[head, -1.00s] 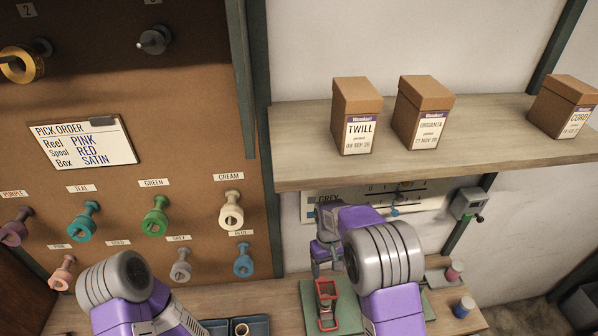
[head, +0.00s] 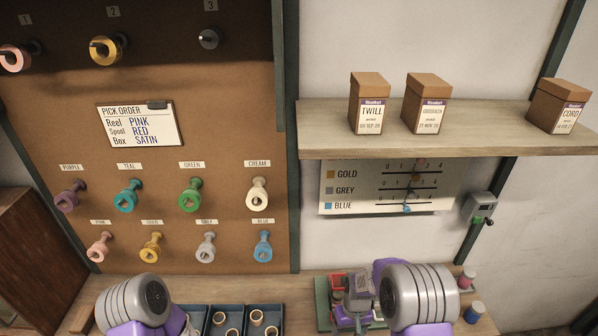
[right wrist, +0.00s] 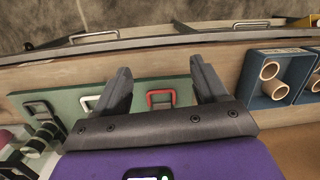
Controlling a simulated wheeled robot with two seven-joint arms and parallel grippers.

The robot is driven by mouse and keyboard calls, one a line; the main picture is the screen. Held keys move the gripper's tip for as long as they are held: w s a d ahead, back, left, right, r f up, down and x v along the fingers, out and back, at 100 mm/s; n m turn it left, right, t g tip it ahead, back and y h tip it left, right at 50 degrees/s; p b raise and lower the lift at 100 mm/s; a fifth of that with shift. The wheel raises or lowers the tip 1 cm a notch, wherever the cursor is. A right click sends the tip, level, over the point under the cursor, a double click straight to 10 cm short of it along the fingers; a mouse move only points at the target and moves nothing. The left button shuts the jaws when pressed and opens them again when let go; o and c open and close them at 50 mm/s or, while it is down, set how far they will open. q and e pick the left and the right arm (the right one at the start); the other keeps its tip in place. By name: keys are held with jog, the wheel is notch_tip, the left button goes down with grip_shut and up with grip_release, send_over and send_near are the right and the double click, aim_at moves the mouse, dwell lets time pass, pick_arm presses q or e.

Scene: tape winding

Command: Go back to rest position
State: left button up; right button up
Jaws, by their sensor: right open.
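My right gripper (right wrist: 160,82) is open and empty in the right wrist view, its two dark fingers apart above the workbench. Beyond the fingers lies a green board (right wrist: 62,98) with a red handle (right wrist: 161,98) showing between them. In the head view my right gripper (head: 352,308) is low over the green board (head: 322,296), partly covered by my right arm. My left arm comes in at the bottom left of the head view; its gripper is not visible there.
A blue tray (head: 236,309) with several rings stands between my arms; its edge also shows in the right wrist view (right wrist: 249,72). A shelf (head: 440,143) with boxes overhangs the bench. A pegboard (head: 230,120) holds spools, reels and the order card (head: 140,126).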

jog(key=s+a+f+m+t+y+b, duration=0.1)
jog(key=s+a+f+m+b, duration=0.1)
jog(key=s+f+b, duration=0.3)
jog(key=s+a+f+m+t+y+b, duration=0.1)
jog(key=s+f+b, duration=0.3)
jog(key=s+f, duration=1)
jog(key=shift+a+f+m+y+b, duration=0.15)
jog(key=shift+a+m+y+b, duration=0.2)
jog(key=shift+a+m+y, duration=0.35)
jog(key=shift+c, duration=0.4)
